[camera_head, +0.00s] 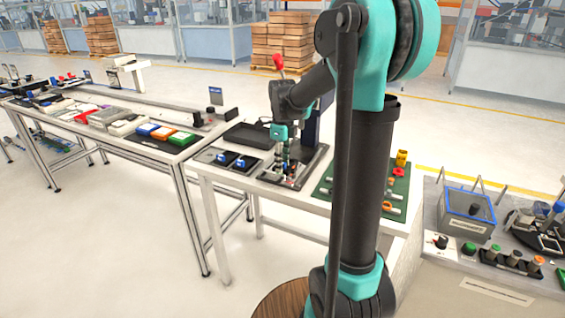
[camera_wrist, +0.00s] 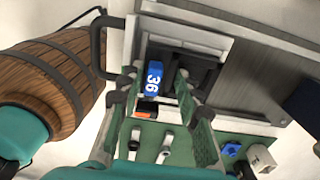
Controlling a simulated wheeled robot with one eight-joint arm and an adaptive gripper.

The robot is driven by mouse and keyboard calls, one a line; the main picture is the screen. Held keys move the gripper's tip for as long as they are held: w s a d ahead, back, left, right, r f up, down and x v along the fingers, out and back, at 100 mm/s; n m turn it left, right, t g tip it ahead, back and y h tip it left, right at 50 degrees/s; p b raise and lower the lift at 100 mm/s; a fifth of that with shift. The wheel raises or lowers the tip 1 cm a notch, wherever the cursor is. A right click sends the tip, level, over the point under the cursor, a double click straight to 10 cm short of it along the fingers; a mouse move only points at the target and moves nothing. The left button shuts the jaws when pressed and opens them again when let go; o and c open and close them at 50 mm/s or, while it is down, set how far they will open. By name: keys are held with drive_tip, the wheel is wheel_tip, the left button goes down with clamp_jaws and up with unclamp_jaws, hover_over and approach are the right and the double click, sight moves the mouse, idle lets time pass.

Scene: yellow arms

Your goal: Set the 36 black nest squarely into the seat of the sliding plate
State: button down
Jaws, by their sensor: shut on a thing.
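The 36 black nest (camera_wrist: 183,67), a dark block with a blue face (camera_wrist: 154,84) marked 36 in white, is between my fingertips in the wrist view. My gripper (camera_wrist: 156,82) is shut on it. The nest lies over a pale grey framed plate (camera_wrist: 222,47) with a dark handle (camera_wrist: 97,48) at its left, which looks like the sliding plate. The seat is hidden beneath the nest, and I cannot tell whether they touch. In the head view my gripper (camera_head: 286,160) hangs over a dark fixture on the white table; the nest is too small to make out.
A green mat (camera_head: 326,183) with small parts lies right of the fixture. Two black blocks with blue tops (camera_head: 235,160) and a black tray (camera_head: 249,136) lie left of and behind it. A wooden barrel (camera_wrist: 45,75) stands left in the wrist view. A grey control bench (camera_head: 468,268) is at right.

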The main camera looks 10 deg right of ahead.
drive_tip(key=shift+f, duration=0.45)
idle(0.3)
drive_tip(key=c, duration=1)
unclamp_jaws()
wheel_tip(320, 180, up, 12)
